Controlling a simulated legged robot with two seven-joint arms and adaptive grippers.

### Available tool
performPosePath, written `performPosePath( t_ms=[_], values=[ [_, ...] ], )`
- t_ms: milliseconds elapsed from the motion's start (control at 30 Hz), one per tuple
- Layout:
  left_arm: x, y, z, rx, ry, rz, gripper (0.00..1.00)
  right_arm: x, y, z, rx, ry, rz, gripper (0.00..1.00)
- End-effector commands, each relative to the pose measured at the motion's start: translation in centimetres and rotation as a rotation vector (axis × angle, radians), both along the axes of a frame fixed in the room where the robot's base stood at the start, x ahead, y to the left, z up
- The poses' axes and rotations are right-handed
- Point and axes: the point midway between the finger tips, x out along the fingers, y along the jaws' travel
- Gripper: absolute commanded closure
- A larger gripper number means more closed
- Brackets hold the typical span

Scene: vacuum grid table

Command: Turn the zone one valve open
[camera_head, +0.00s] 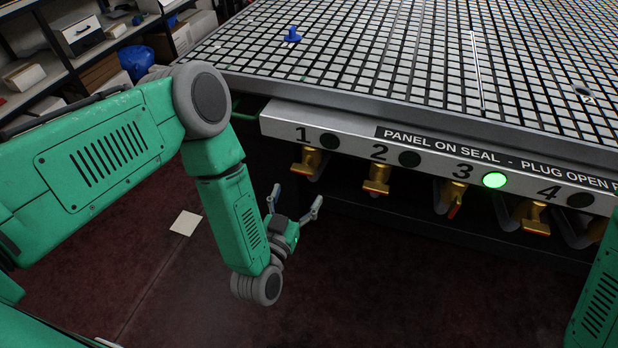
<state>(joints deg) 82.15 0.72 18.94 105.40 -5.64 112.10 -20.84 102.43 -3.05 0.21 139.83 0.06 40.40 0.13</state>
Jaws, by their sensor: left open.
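The zone one valve (308,161) is a brass valve under the front rail, below the number 1. Its round lamp (329,141) is dark. My left gripper (296,202) is open and empty. It shows below and slightly left of the zone one valve, apart from it, with its two fingers pointing up toward the table. Only part of my right arm (600,295) shows at the right edge, and its gripper is out of view.
Brass valves two (377,178), three (453,194) and four (525,215) follow to the right; only lamp three (494,180) glows green. The grid table (400,60) overhangs the valves. A blue plug (292,35) stands on it. Shelves (75,60) fill the upper left.

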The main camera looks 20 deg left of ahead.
Motion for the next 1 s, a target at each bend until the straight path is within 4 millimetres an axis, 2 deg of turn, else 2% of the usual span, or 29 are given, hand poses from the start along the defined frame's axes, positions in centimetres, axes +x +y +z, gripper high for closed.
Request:
performPosePath(
  t_ms=[33,200,400,600,833,867,900,1000],
  values=[
    [1.3,0.2,0.0,0.0,-0.005,0.003,0.26,0.0,0.0,-0.4,0.0,-0.001,0.001,0.69],
    [4.8,0.6,-0.1,-0.007,-0.004,0.005,0.26,0.1,0.1,-0.7,0.001,-0.001,0.001,0.69],
    [7.6,-0.1,0.0,0.0,-0.001,0.003,0.26,0.1,0.1,-1.2,0.001,-0.001,0.002,0.69],
    [8.6,-0.5,0.2,0.005,0.0,0.001,0.26,0.1,0.1,-1.3,0.001,-0.001,0.002,0.69],
    [8.7,-0.1,0.1,0.0,0.001,0.001,0.26,0.1,0.1,-1.3,0.0,-0.001,0.001,0.69],
    [8.7,-0.1,0.0,-0.001,0.001,0.001,0.29,0.1,0.1,-1.3,0.0,-0.001,0.001,0.69],
    [8.7,0.0,0.0,-0.003,0.001,0.002,0.43,0.0,0.1,-1.3,0.0,-0.001,0.001,0.69],
    [8.6,0.1,0.0,-0.005,0.002,0.001,0.76,0.0,0.1,-1.3,0.001,-0.001,0.002,0.69]
  ],
)
